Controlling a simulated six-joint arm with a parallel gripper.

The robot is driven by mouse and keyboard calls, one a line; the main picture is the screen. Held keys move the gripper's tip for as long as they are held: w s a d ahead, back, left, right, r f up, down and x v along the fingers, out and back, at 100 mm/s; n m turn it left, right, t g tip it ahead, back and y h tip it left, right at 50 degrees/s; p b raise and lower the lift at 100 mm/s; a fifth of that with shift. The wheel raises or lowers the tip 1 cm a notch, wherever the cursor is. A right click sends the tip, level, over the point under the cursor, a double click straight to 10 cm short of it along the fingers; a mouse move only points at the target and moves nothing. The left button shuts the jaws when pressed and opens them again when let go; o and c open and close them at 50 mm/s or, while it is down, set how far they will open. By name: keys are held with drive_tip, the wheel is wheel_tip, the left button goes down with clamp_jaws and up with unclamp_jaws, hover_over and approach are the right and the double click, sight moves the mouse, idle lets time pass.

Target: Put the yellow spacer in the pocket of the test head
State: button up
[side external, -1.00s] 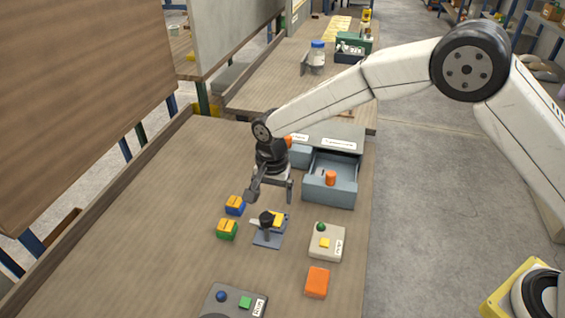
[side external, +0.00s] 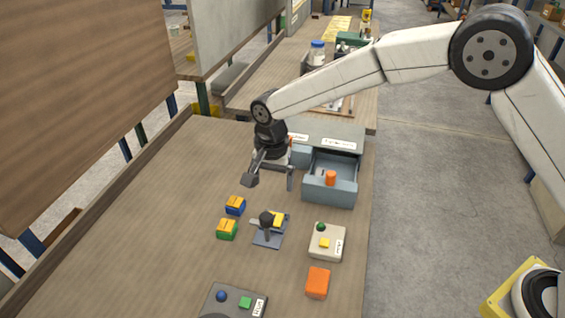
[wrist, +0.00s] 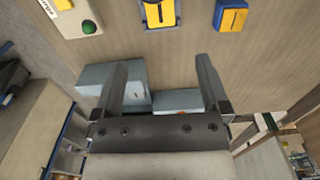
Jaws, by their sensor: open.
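A small grey fixture with a black knob (side external: 267,218), which I take to be the test head, stands on the bench. A yellow piece (side external: 279,219), apparently the spacer, sits at its upper right side; it also shows in the wrist view as a yellow block (wrist: 159,13) with a dark slot, between metal sides. I cannot tell how deep it sits. My gripper (side external: 270,183) is open and empty, above and behind the fixture, apart from it. In the wrist view both fingers (wrist: 161,64) are spread with nothing between them.
A blue block with a yellow top (side external: 235,205) and a green one (side external: 227,230) lie left of the fixture. A button box (side external: 327,254) and an orange block (side external: 317,282) are at right. An open grey drawer (side external: 330,195) holds an orange cylinder. A control box (side external: 232,302) is in front.

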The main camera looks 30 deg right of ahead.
drive_tip(key=s+d+r+n+t, duration=0.1)
drive_tip(key=s+d+r+n, duration=0.1)
drive_tip(key=s+d, duration=0.35)
drive_tip(key=s+d+r+n, duration=0.1)
drive_tip(key=s+d+n, duration=0.1)
drive_tip(key=d, duration=0.6)
drive_tip(key=s+d+n, duration=0.2)
drive_tip(key=s+d, duration=0.2)
drive_tip(key=s, duration=0.2)
drive_tip(key=s+d+n+t, duration=0.1)
drive_tip(key=s+d+n, duration=0.2)
drive_tip(key=s+d, duration=0.2)
drive_tip(key=shift+s+f+t, duration=0.15)
drive_tip(key=shift+s+t, duration=0.15)
drive_tip(key=shift+s, duration=0.95)
drive_tip(key=shift+d, duration=0.1)
drive_tip(key=shift+c, duration=0.2)
